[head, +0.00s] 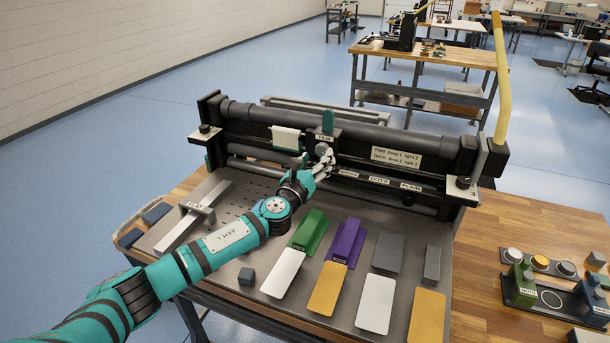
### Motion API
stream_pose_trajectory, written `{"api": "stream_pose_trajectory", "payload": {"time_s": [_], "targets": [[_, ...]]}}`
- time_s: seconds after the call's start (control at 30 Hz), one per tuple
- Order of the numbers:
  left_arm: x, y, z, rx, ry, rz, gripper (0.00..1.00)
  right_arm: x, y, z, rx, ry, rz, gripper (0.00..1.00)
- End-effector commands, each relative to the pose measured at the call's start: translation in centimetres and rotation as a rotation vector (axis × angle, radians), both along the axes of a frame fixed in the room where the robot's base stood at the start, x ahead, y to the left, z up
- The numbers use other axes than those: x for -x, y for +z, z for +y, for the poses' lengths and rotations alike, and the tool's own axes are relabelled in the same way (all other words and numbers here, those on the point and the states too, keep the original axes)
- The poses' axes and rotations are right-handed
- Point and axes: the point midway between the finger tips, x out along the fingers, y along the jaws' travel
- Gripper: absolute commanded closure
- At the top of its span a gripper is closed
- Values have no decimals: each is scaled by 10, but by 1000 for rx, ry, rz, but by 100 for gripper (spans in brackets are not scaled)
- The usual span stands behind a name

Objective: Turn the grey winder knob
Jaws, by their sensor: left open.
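The grey winder knob (322,149) shows as a small round grey piece on the front of the black press (400,137), just below the FILM label (324,137). My left gripper (328,164) reaches in from the left over the metal bed, with its fingers open at the knob's lower right. It covers part of the area around the knob. I cannot tell whether the fingers touch it. My right gripper is out of view.
Green (307,231) and purple (345,242) blocks, with white and orange plates and grey blocks, lie on the metal bed (215,257). A yellow lever (501,75) rises at the press's right end. A badge tray (548,290) sits on the wooden table at right.

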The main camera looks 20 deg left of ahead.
Motion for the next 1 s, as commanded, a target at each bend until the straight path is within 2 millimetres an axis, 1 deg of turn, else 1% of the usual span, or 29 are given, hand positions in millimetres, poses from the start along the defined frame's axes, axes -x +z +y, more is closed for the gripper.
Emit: {"api": "stream_pose_trajectory", "payload": {"time_s": [0.03,0.2,0.3,0.4,0.5,0.6,1.0], "targets": [[11,-3,1,-1,-2,1,42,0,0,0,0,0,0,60],[47,-6,4,-3,-3,3,42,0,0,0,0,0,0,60],[66,-8,6,-2,-2,3,42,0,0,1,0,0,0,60],[80,-9,7,-2,-2,3,42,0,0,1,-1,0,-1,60],[89,-9,8,-1,-2,3,42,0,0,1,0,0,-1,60],[93,-9,8,-2,0,1,42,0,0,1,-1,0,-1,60],[94,-9,8,-1,0,1,42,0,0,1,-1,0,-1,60]]}}
